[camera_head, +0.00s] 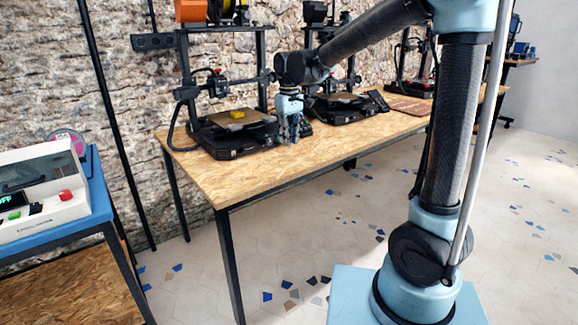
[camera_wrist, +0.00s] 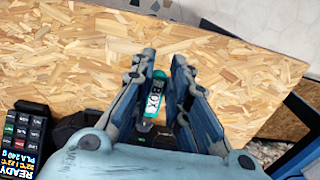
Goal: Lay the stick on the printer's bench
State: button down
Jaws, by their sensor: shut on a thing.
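In the head view my gripper (camera_head: 291,138) points down at the bench's front part, just right of the nearest printer (camera_head: 232,140); the stick cannot be made out there. The printer's bench (camera_head: 220,182) has a speckled chipboard top, which shows below the fingers in the wrist view. I cannot tell whether the stick touches it.
A yellow piece (camera_head: 237,114) sits on the nearest printer's bed. A second printer (camera_head: 342,105) stands to the right. A printer screen (camera_wrist: 22,140) is at lower left in the wrist view. The bench's front-left top is clear. A blue-topped table (camera_head: 98,200) with a white device stands left.

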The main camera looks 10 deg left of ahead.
jog(key=shift+s+a+f, duration=0.1)
jog(key=shift+s+a, duration=0.05)
send_over(289, 169)
notch_tip(289, 169, down, 5)
jog(key=shift+f, duration=2.3)
jog(key=c, duration=1.5)
grip_release()
jog(key=shift+f, duration=0.1)
jog(key=shift+c, duration=0.2)
